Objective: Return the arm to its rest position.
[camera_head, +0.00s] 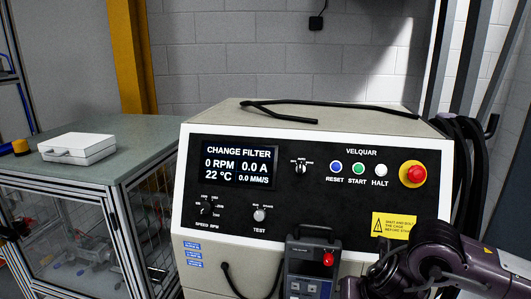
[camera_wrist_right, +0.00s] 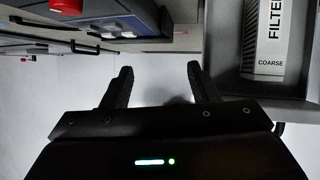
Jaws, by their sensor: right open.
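My right arm (camera_head: 450,262) comes in at the lower right of the head view, in front of the machine's lower right corner. The right gripper (camera_wrist_right: 160,85) shows in the right wrist view, with its two dark fingers apart and nothing between them. Its fingertips in the head view are hard to make out. My left gripper is in neither view.
The machine's control panel (camera_head: 320,185) reads "CHANGE FILTER" and 0 RPM. A handheld unit (camera_head: 310,265) with a red button stands before it. A filter box marked "COARSE" (camera_wrist_right: 266,40) sits in a grey tray (camera_wrist_right: 222,70) right of the gripper. A white case (camera_head: 77,148) lies left.

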